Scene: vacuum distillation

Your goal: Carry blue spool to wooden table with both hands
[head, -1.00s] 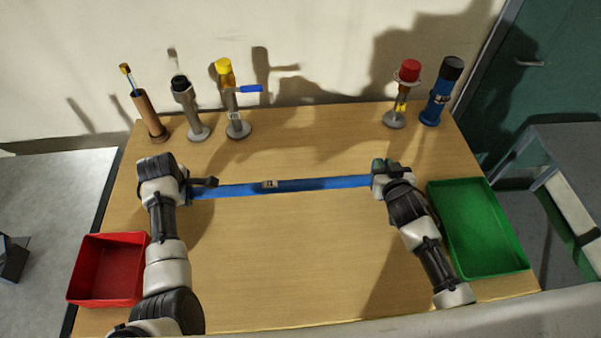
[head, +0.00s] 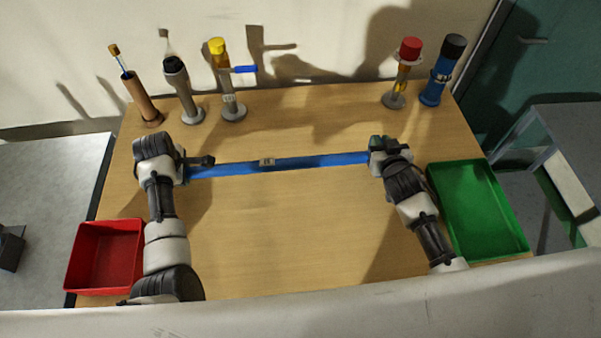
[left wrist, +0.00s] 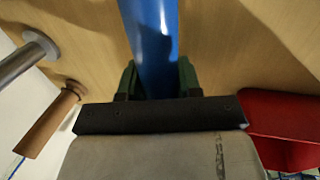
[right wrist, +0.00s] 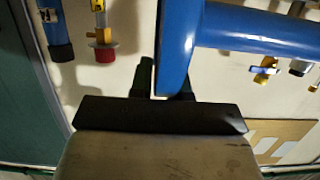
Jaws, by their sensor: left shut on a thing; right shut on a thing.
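The blue spool (head: 310,162) is a long straight blue bar with a small label near its middle. It lies crosswise over the wooden table (head: 280,235), roughly level. I cannot tell whether it touches the tabletop. My left gripper (head: 184,167) is shut on its left end; in the left wrist view the blue tube (left wrist: 152,40) runs between the green-tipped fingers. My right gripper (head: 376,158) is shut on its right end; in the right wrist view the blue end flange (right wrist: 174,45) sits between the fingers. The fingers partly hide both ends.
At the back left stand a brown tube (head: 140,95), a grey-black piece (head: 182,88) and a yellow-topped piece (head: 224,80). A red-topped piece (head: 403,72) and a blue cylinder (head: 441,72) stand back right. A red bin (head: 105,255) and green tray (head: 478,210) flank the clear front.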

